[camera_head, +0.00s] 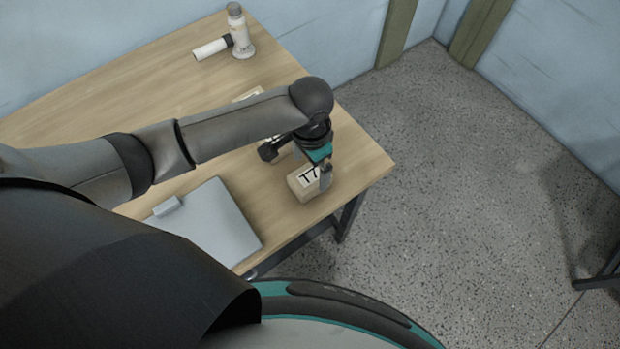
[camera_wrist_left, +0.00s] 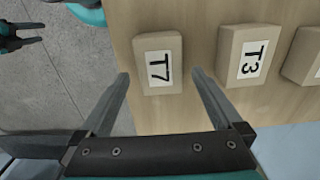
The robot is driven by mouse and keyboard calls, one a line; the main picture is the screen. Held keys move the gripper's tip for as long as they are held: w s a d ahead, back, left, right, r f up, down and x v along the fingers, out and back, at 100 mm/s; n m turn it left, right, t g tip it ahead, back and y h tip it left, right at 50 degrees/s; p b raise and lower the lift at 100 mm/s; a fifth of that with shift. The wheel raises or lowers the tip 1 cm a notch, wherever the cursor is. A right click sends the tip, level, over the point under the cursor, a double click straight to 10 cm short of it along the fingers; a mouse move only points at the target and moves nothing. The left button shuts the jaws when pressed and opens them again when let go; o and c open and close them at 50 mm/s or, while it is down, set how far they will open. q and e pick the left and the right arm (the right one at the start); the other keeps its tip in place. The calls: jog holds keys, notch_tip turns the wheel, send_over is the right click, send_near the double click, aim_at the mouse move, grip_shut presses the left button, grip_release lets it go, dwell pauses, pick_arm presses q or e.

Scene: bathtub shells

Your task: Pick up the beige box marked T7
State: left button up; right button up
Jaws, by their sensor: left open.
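The beige box marked T7 (camera_head: 304,188) sits on the wooden table near its right corner, with its white label facing up. My left gripper (camera_head: 322,172) is right at it, pointing down, and partly covers it in the head view. In the left wrist view the T7 box (camera_wrist_left: 158,62) lies ahead, between the lines of the two spread fingers (camera_wrist_left: 160,75). The fingers are open with nothing between them; I cannot tell whether they touch the box. My right gripper (camera_wrist_left: 38,32) shows at the upper left of the wrist view, its fingers apart and empty.
A similar box marked T3 (camera_wrist_left: 250,55) stands beside T7, with another box (camera_wrist_left: 305,55) beyond it. A grey flat case (camera_head: 225,225) lies at the table's front edge.

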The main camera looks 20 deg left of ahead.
aim_at(310, 176)
pick_arm(q)
notch_tip(310, 176, down, 4)
jog(key=shift+f+b, duration=0.15)
jog(key=shift+b, duration=0.2)
jog(key=shift+c, duration=0.4)
jog(key=c, duration=1.3)
jog(key=shift+c, duration=0.5)
jog(key=shift+r, duration=0.2)
